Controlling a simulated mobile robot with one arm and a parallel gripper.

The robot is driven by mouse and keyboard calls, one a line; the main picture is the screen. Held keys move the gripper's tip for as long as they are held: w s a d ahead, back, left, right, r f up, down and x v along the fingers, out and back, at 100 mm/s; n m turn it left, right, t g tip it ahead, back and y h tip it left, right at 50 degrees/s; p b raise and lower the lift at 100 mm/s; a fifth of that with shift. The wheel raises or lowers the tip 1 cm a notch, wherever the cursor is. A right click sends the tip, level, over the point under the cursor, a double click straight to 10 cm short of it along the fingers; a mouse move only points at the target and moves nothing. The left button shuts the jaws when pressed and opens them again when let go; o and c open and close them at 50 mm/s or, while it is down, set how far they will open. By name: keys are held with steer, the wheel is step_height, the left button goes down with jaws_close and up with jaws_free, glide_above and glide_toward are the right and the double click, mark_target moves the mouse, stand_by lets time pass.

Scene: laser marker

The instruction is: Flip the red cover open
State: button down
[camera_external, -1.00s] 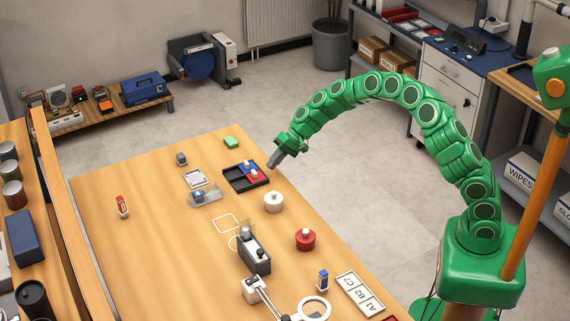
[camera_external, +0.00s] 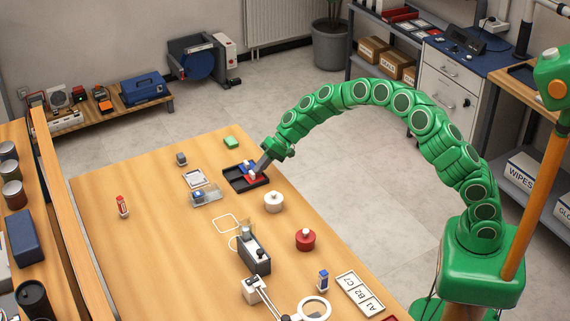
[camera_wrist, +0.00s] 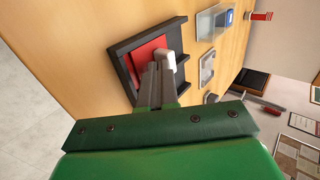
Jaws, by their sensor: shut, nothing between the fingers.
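A red cover (camera_external: 256,180) lies in a black tray (camera_external: 233,182) near the far right edge of the wooden table. It also shows in the wrist view (camera_wrist: 148,57), partly hidden by my fingers, inside the black tray (camera_wrist: 119,52). A blue piece (camera_external: 243,166) with a white part sits beside it in the tray. My gripper (camera_external: 257,174) is shut and empty, its fingers pointing down over the red cover. In the wrist view my gripper (camera_wrist: 158,75) overlaps the cover and a white knob (camera_wrist: 168,62). I cannot tell whether the fingertips touch the cover.
A white round lidded pot (camera_external: 274,203) stands just in front of the tray. The table's left part is mostly clear.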

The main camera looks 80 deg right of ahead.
mark_target(250, 178)
steer(key=shift+w+a, duration=1.9)
steer(key=shift+a, duration=0.05)
steer(key=shift+s+d, duration=1.4)
steer(key=shift+d, duration=0.05)
steer(key=v, duration=1)
steer(key=shift+s+d, duration=0.1)
